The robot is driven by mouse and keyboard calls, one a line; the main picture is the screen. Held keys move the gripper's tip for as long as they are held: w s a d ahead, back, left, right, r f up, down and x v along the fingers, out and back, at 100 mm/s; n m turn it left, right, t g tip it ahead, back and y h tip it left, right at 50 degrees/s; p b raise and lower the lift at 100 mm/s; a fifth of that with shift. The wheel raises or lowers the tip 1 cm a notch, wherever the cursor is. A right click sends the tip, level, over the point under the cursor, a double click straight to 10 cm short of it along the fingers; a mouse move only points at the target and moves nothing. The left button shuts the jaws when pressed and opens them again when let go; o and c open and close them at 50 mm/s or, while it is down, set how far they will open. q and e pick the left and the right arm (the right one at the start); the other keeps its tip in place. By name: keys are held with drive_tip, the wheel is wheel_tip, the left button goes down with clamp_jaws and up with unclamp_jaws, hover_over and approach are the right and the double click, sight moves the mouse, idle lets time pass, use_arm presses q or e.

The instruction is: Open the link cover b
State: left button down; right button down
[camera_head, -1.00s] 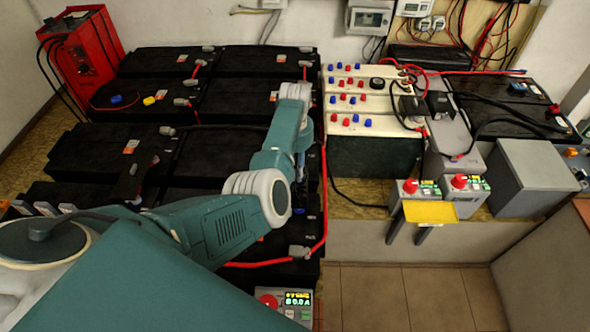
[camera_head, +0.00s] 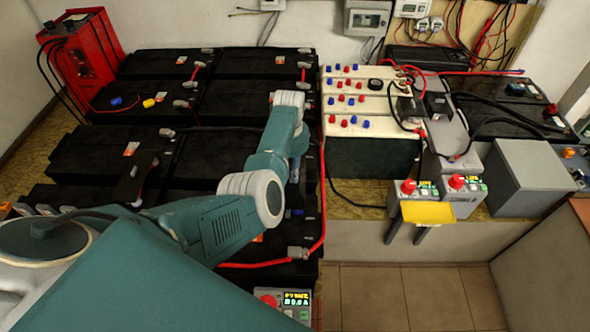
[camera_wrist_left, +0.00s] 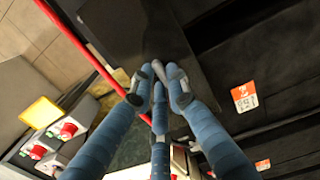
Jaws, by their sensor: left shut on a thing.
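My left gripper (camera_wrist_left: 158,88) shows in the left wrist view with its blue fingers brought together. Other grey caps sit at battery ends, such as one on the red cable (camera_head: 297,252) and one at the back (camera_head: 305,50). My right gripper is not in view.
Black batteries (camera_head: 88,150) fill the left bench. White-topped units (camera_head: 372,155) stand right of my arm. Red-knob boxes (camera_head: 466,190) and a yellow plate (camera_head: 428,213) are at the right bench edge. A red cable (camera_wrist_left: 85,50) runs close beside the gripper.

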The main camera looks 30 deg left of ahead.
use_arm(q)
drive_tip(key=s+a+p, duration=0.3)
drive_tip(key=s+a, duration=0.1)
drive_tip(key=a, duration=0.5)
drive_tip(key=shift+s+a, duration=0.15)
drive_tip(key=shift+s, duration=0.05)
drive_tip(key=c, duration=1.7)
unclamp_jaws()
wheel_tip(320, 180, up, 12)
drive_tip(key=shift+r, duration=0.1)
drive_tip(key=shift+s, duration=0.1)
